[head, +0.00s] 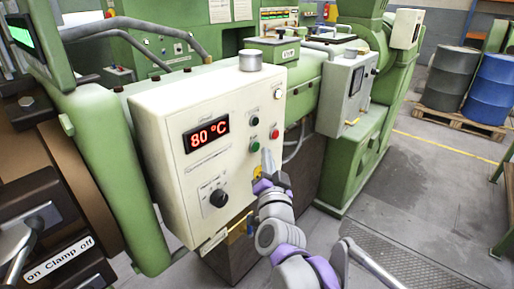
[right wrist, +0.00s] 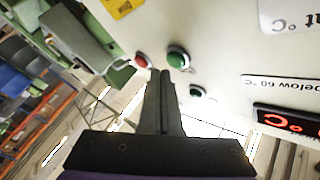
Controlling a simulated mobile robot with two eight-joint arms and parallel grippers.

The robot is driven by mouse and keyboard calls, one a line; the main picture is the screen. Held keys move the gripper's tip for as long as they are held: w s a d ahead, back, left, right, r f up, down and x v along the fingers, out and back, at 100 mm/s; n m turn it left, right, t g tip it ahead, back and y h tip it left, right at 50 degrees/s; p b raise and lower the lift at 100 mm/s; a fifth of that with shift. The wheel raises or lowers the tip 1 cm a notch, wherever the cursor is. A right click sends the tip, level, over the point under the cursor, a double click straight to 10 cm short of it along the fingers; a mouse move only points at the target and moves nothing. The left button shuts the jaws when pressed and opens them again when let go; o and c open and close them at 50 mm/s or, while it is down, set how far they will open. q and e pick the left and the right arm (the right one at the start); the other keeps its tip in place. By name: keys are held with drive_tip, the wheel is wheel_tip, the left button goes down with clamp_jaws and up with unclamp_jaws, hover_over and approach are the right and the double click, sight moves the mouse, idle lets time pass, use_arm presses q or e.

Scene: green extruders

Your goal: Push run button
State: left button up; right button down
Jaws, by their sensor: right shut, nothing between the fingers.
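The cream control box (head: 170,120) carries a green button (head: 255,146), a red button (head: 274,133) and a dark switch (head: 253,121). No label naming the run button is legible. My right gripper (head: 267,162) is shut and empty, its tips in front of the panel just below and right of the green button. In the right wrist view the shut fingertips (right wrist: 160,75) lie near the green button (right wrist: 178,57) and the red button (right wrist: 143,60). They appear apart from both; the exact gap to the panel is unclear.
A red display (head: 207,134) reads 80 °C, with a black knob (head: 218,197) below it. A grey cylinder (head: 251,60) sits on top of the box. Green machine parts (head: 355,160) stand right of the box. Floor is open at right; barrels (head: 492,85) stand behind.

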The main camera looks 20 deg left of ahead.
drive_tip(key=shift+a, duration=0.1)
idle(0.3)
drive_tip(key=shift+w+a, duration=0.15)
drive_tip(key=shift+a, duration=0.15)
drive_tip(key=shift+w+a, duration=0.15)
drive_tip(key=shift+a, duration=0.2)
idle(0.6)
drive_tip(key=shift+d, duration=0.15)
drive_tip(key=shift+s+d, duration=0.3)
drive_tip(key=shift+d, duration=0.3)
drive_tip(key=d, duration=0.1)
drive_tip(key=s+d+p, duration=0.1)
drive_tip(key=d, duration=0.2)
drive_tip(key=shift+s+d+p, duration=0.3)
drive_tip(key=shift+d+p, duration=0.05)
idle(0.8)
